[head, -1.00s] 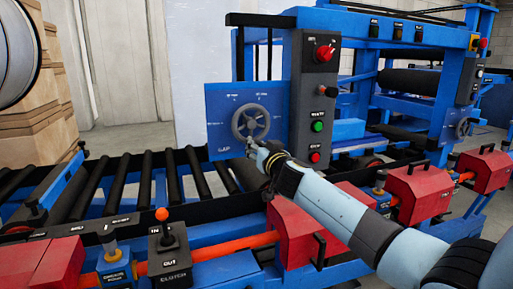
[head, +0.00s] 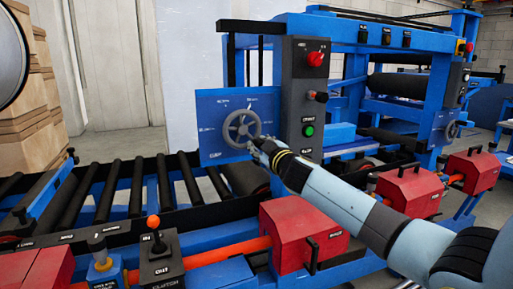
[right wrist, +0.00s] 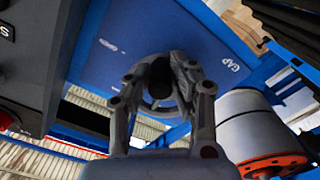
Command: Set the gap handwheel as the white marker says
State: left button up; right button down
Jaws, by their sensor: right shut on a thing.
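The grey spoked gap handwheel (head: 241,125) is on a blue panel (head: 209,109) with a GAP label and small white markings too small to read. My right gripper (head: 259,144) is at the lower right of the wheel. In the right wrist view, my right gripper's fingers (right wrist: 160,78) are closed around a dark part at the wheel, and the fingers hide much of the wheel. The panel (right wrist: 115,40) with its GAP label lies behind. I cannot single out a white marker on the wheel. My left gripper is not in view.
A dark control box (head: 301,77) with a red knob and green button stands right of the panel. A roller conveyor (head: 125,190) runs below left. Red covers (head: 300,232), an orange shaft (head: 228,251) and a clutch lever (head: 154,232) are in front.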

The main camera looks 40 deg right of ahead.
aim_at(260, 128)
jog(key=n, duration=0.1)
jog(key=d+r+n+p, duration=0.1)
jog(key=n, duration=0.1)
jog(key=shift+s+r, duration=0.1)
jog(key=shift+r, duration=0.05)
jog(key=n, duration=0.1)
jog(key=r+n+p, duration=0.1)
jog(key=shift+d+r+n, duration=0.1)
jog(key=shift+d+n, duration=0.1)
jog(key=shift+n, duration=0.1)
jog(key=r+n+p, duration=0.1)
jog(key=n, duration=0.1)
jog(key=shift+d+r+n+p, duration=0.1)
jog(key=shift+n+p, duration=0.2)
jog(key=shift+r+n+p, duration=0.35)
jog(key=shift+n+p, duration=0.1)
jog(key=shift+n, duration=0.4)
jog(key=shift+r+n+p, duration=0.35)
jog(key=shift+n+p, duration=0.05)
jog(key=shift+n, duration=0.45)
jog(key=c, duration=1.1)
grip_release()
jog(key=shift+c, duration=0.2)
jog(key=shift+f, duration=0.1)
jog(key=shift+s, duration=0.15)
